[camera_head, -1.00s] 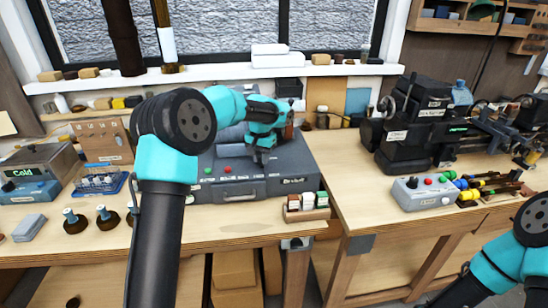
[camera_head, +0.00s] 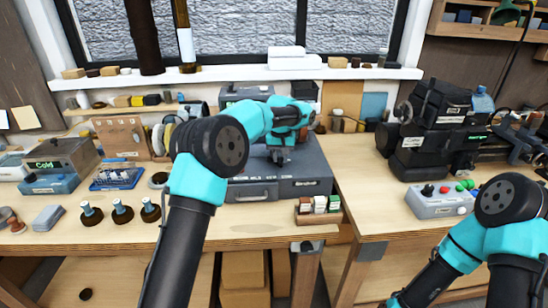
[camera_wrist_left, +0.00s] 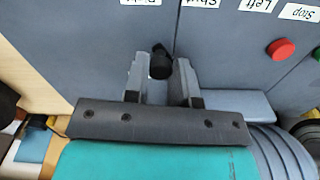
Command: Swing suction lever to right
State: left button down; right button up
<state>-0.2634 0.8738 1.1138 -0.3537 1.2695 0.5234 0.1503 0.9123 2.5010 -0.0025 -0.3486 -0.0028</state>
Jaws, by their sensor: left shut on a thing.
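The suction lever (camera_wrist_left: 160,62) shows in the left wrist view as a short dark knob on the grey face of a machine. My left gripper (camera_wrist_left: 160,82) is shut on it, with one finger on each side of the knob. In the head view my left gripper (camera_head: 279,155) is at the top of the grey machine case (camera_head: 300,187), and the lever itself is hidden there. My right arm comes in at the lower right of the head view, and its gripper is out of the picture.
A red button (camera_wrist_left: 281,48) and white labels lie near the lever. A small rack of bottles (camera_head: 318,211) stands in front of the case. A grey control box (camera_head: 440,203) and a dark lathe-like machine (camera_head: 435,125) stand at the right.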

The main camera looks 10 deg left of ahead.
aim_at(281, 158)
pick_arm(q)
jog(key=c, duration=0.9)
grip_release()
jog(key=shift+c, duration=0.2)
jog(key=shift+r, duration=0.15)
notch_tip(281, 158, up, 17)
jog(key=shift+r, duration=0.1)
